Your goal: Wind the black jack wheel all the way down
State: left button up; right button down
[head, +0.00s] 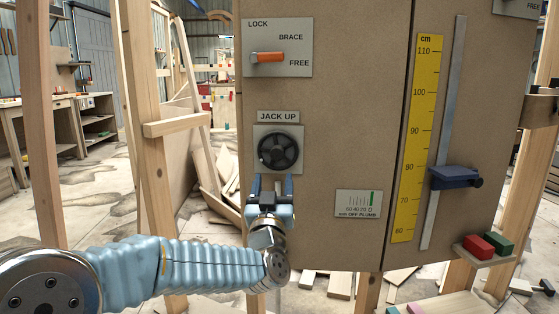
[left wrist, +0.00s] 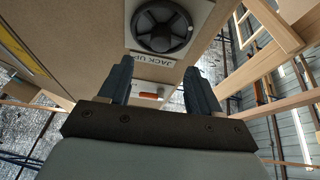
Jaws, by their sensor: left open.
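The black jack wheel (head: 280,150) is mounted on a grey plate under the "JACK UP" label (head: 278,116) on the brown panel. It also shows at the top of the left wrist view (left wrist: 161,26). My left gripper (head: 270,184) is just below the wheel in the head view, its two blue fingers apart. In the left wrist view the gap between the fingers (left wrist: 160,82) is empty, and the wheel lies beyond the fingertips. I cannot tell the exact distance to the wheel. My right gripper is not in view.
An orange lever (head: 268,57) points at FREE on the plate above. An off-plumb gauge (head: 358,204) sits right of the wheel. A yellow cm scale (head: 416,140) and a blue slider (head: 455,178) are farther right. A wooden post (head: 150,120) stands left of the panel.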

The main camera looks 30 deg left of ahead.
aim_at(277, 156)
pick_arm(q)
jog(key=p+x, duration=0.1)
jog(key=x, duration=0.8)
jog(key=shift+w+a, duration=0.15)
jog(key=c, duration=1)
jog(key=shift+f, duration=0.1)
jog(key=shift+c, duration=0.2)
jog(key=n+g+y+b, duration=0.1)
jog(key=n+b, duration=0.1)
jog(key=n, duration=0.1)
jog(key=shift+f+y, duration=0.1)
jog(key=shift+y, duration=0.2)
jog(key=n+g+y+b, duration=0.1)
jog(key=n, duration=0.2)
jog(key=shift+d, duration=0.2)
jog(key=shift+r+n+g+y+b, duration=0.2)
jog(key=shift+n+g+y+b, duration=0.25)
jog(key=shift+n, duration=0.95)
